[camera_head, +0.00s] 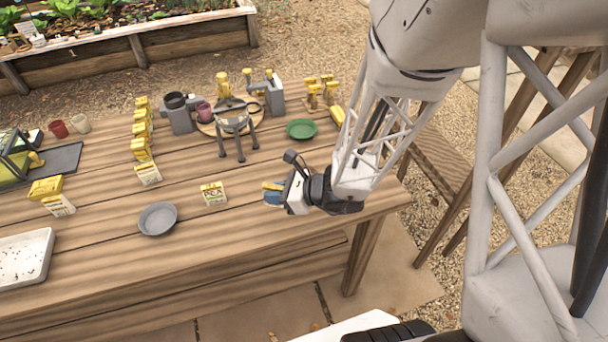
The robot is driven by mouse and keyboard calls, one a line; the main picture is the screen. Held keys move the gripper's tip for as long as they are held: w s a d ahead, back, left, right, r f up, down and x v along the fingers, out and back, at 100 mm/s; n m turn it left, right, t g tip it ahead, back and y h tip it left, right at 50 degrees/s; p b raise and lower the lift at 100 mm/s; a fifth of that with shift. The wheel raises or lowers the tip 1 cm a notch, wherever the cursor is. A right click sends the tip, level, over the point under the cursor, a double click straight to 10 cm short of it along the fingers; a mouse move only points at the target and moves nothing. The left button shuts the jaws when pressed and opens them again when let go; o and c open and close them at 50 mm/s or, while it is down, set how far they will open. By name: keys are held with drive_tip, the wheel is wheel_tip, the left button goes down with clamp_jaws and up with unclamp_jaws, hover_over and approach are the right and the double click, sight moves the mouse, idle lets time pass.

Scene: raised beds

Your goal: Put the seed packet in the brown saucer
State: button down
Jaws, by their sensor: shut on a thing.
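My gripper (284,192) is low over the right part of the wooden table, its fingers pointing left. It is shut on a small yellow thing (271,186), which may be a seed packet; the fingers partly hide it. Something blue (273,200) shows just below it, and I cannot tell whether it is part of the held thing or a dish. A white and yellow seed packet (213,194) stands upright on the table to the left of my gripper. I see no clearly brown saucer. A grey saucer (157,219) lies left of that packet, and a green saucer (301,129) lies farther back.
Several yellow packets (141,149) stand in a row at left. A white tray (24,257) is at front left. The table between tray and grey saucer is clear.

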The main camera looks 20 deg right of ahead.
drive_tip(key=s+d, duration=0.1)
drive_tip(key=d, duration=0.2)
drive_tip(key=s+d+m+t+h, duration=0.1)
drive_tip(key=s+d, duration=0.1)
drive_tip(key=s+d+m+t, duration=0.1)
drive_tip(key=d, duration=0.2)
drive_tip(key=shift+s+d+h, duration=0.3)
drive_tip(key=shift+s+d, duration=0.05)
drive_tip(key=shift+s+d+m, duration=0.3)
drive_tip(key=shift+s+d, duration=0.3)
drive_tip(key=shift+d, duration=0.1)
drive_tip(key=shift+w, duration=0.15)
drive_tip(key=w, duration=0.5)
drive_tip(key=w+f, duration=0.1)
drive_tip(key=w, duration=0.9)
drive_tip(key=shift+w+d+f, duration=0.3)
drive_tip(key=shift+w+d, duration=0.05)
drive_tip(key=shift+d, duration=0.05)
drive_tip(key=shift+f, duration=0.1)
drive_tip(key=shift+f, duration=1.65)
drive_tip(key=shift+f, duration=0.15)
drive_tip(key=c, duration=1.1)
unclamp_jaws()
